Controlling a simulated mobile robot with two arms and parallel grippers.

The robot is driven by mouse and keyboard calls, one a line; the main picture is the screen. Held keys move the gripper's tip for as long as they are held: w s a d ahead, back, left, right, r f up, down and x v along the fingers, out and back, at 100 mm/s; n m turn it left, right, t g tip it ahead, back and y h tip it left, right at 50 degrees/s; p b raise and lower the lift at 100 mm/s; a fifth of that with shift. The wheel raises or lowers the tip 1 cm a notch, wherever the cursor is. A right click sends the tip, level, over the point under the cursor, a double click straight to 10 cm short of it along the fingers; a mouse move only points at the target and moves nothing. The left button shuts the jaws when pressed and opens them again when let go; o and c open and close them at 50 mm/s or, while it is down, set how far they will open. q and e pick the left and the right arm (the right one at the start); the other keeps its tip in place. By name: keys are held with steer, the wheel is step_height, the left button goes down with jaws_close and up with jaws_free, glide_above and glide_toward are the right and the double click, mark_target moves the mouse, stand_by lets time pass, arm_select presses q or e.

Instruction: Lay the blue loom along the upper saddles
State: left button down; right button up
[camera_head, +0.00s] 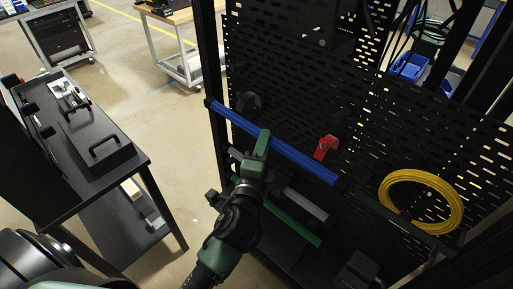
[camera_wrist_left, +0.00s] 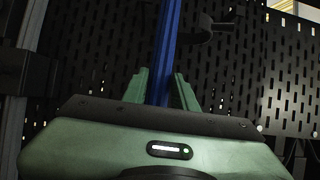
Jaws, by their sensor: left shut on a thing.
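The blue loom (camera_head: 300,160) is a straight bundle with black ends, slanting down to the right in front of the black perforated panel. My left gripper (camera_head: 263,144) is shut on it near its middle. In the left wrist view the loom (camera_wrist_left: 166,50) runs up from between the green fingers (camera_wrist_left: 161,92). A black saddle (camera_head: 247,101) and a red saddle (camera_head: 325,147) stick out from the panel just above and behind the loom. The loom appears in front of both, apart from the red one. A black hook-shaped saddle (camera_wrist_left: 210,30) shows right of the loom in the wrist view. My right gripper is out of view.
A green loom (camera_head: 292,222) and a grey bar (camera_head: 306,205) lie lower on the rack. A yellow cable coil (camera_head: 421,199) hangs at the right. A black rack post (camera_head: 210,60) stands at the left. A dark cart (camera_head: 75,130) is further left, with open floor between.

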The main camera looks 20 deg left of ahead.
mark_target(274, 136)
arm_select(q)
steer(key=shift+w+d, duration=0.35)
steer(key=shift+w, duration=0.55)
steer(key=shift+w+d, duration=0.35)
steer(key=shift+w, duration=0.55)
steer(key=shift+w+f+b, duration=0.15)
steer(key=shift+f+b, duration=0.55)
steer(key=shift+f, duration=0.05)
steer(key=shift+f, duration=0.35)
steer(key=c, duration=1)
jaws_free()
steer(key=shift+c, duration=0.2)
steer(key=shift+b, duration=0.3)
